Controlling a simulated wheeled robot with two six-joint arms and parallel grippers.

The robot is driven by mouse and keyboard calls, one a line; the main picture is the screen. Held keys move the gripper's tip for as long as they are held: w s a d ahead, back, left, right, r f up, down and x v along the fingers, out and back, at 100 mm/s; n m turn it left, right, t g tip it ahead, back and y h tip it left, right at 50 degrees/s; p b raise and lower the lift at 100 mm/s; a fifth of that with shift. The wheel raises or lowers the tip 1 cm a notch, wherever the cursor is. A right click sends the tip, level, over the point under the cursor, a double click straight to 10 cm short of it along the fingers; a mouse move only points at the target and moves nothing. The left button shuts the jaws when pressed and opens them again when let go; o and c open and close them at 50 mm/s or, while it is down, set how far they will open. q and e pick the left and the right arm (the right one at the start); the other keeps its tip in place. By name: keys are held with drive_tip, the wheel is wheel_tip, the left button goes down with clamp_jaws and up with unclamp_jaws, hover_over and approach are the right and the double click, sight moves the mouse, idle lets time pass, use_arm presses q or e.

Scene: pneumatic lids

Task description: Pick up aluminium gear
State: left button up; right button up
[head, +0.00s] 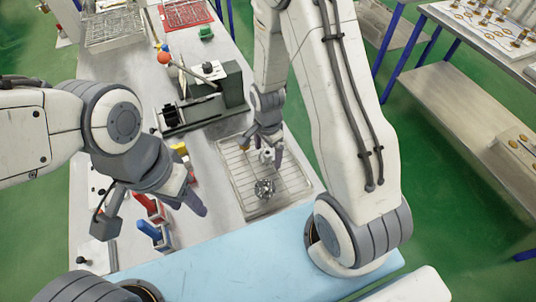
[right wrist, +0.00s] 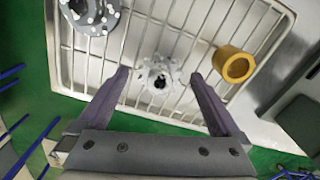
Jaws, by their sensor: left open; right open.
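A pale silvery gear-like part (right wrist: 160,76) with a dark central hole, which fits the aluminium gear, sits on a wire-rack tray (right wrist: 133,103). My left gripper (head: 150,213) is open and empty at left, over the bench's red and blue items.
A dark grey round part with light spots (right wrist: 90,13) and a brass ring (right wrist: 235,64) lie near the gear. A machine with a red ball knob (head: 164,58) stands behind the tray. Red (head: 150,207) and blue (head: 154,234) bins stand left of the tray.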

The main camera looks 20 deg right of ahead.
drive_tip(key=c, duration=1.4)
drive_tip(key=shift+r, duration=0.1)
drive_tip(key=shift+c, duration=0.2)
